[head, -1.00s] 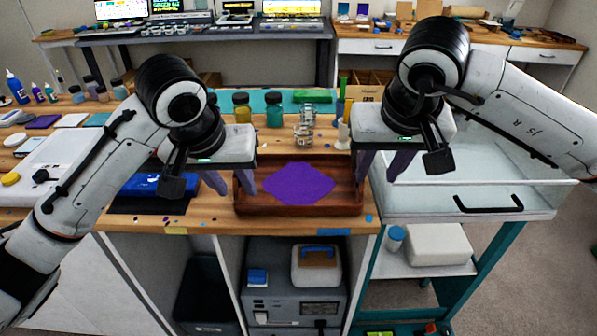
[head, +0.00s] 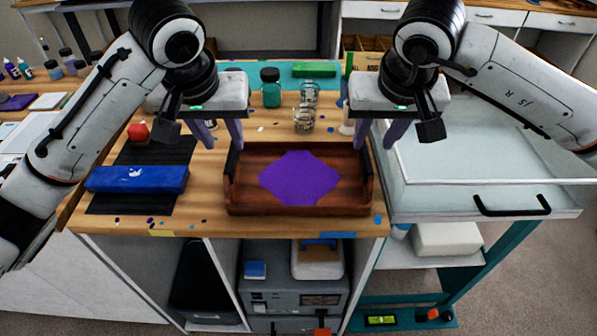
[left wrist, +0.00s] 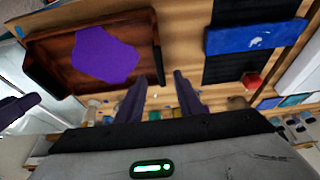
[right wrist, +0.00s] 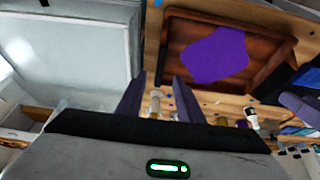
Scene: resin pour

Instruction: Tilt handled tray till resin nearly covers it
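The brown wooden tray (head: 240,195) lies flat on the bench, with raised dark ends at left and right. A purple resin patch (head: 300,178) covers the middle of its floor, with bare wood around it. My left gripper (head: 222,145) is open and empty, above and behind the tray's left end. My right gripper (head: 374,146) is open and empty, beside the tray's right end. The tray also shows in the left wrist view (left wrist: 50,52) and the right wrist view (right wrist: 270,50). Neither gripper visibly touches the tray.
A blue package (head: 135,179) on a black mat (head: 150,152) lies left of the tray. Glass cups (head: 304,118) and a teal jar (head: 270,90) stand behind it. A white-lidded box with a black handle (head: 480,185) is close on the right.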

